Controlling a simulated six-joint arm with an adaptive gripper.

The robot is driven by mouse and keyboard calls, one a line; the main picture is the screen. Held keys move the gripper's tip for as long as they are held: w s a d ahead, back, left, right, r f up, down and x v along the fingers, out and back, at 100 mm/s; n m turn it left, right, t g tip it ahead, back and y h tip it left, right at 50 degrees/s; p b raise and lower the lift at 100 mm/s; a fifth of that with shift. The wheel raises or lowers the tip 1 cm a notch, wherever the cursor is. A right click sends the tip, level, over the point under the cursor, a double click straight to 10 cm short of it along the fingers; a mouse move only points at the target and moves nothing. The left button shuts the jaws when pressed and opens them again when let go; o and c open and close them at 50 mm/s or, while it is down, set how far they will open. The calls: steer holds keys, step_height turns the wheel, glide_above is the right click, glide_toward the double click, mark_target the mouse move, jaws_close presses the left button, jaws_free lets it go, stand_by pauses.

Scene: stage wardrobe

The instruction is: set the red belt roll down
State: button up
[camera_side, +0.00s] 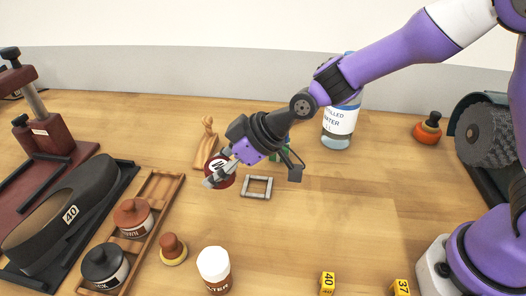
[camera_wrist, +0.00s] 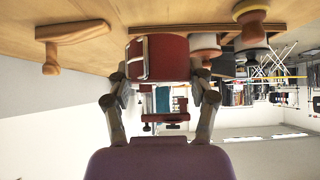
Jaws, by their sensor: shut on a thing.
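In the wrist view, the roll (camera_wrist: 160,58) is a dark red cylinder with a pale strip, between the two fingers of my gripper (camera_wrist: 160,80). Part of the roll is hidden by the fingers. I cannot tell whether its underside touches the table.
A small grey square frame (camera_side: 257,187) lies on the table just right of the roll. A wooden peg piece (camera_side: 206,146) stands behind it. A wooden rack (camera_side: 156,215) with jars is at left. A water bottle (camera_side: 341,125) stands behind right. The table at front right is mostly clear.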

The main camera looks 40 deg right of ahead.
steer(key=s+a+r, duration=0.3)
steer(key=s+a, duration=0.2)
steer(key=shift+s+r+n, duration=0.35)
steer(key=shift+s+n, duration=0.05)
steer(key=s+a+n+g, duration=0.1)
steer(key=s+a, duration=0.1)
steer(key=s+a+n+g+y, duration=0.1)
steer(key=s+a+n, duration=0.1)
steer(key=a, duration=0.1)
steer(key=s+a+n+g+y, duration=0.1)
steer(key=s+a+n+g, duration=0.1)
steer(key=a, duration=0.1)
steer(key=s+a+n+g, duration=0.5)
steer(key=s+a+n, duration=0.15)
steer(key=s, duration=0.25)
steer(key=n, duration=0.1)
glide_above(152, 287)
steer(key=s, duration=0.2)
steer(key=shift+g, duration=0.4)
step_height(152, 287, down, 7)
steer(key=shift+w+d+r, duration=0.1)
steer(key=shift+d+r, duration=0.05)
steer(key=shift+r, duration=0.05)
steer(key=shift+f, duration=1.9)
steer(key=o, duration=1.3)
steer(key=shift+f, duration=0.1)
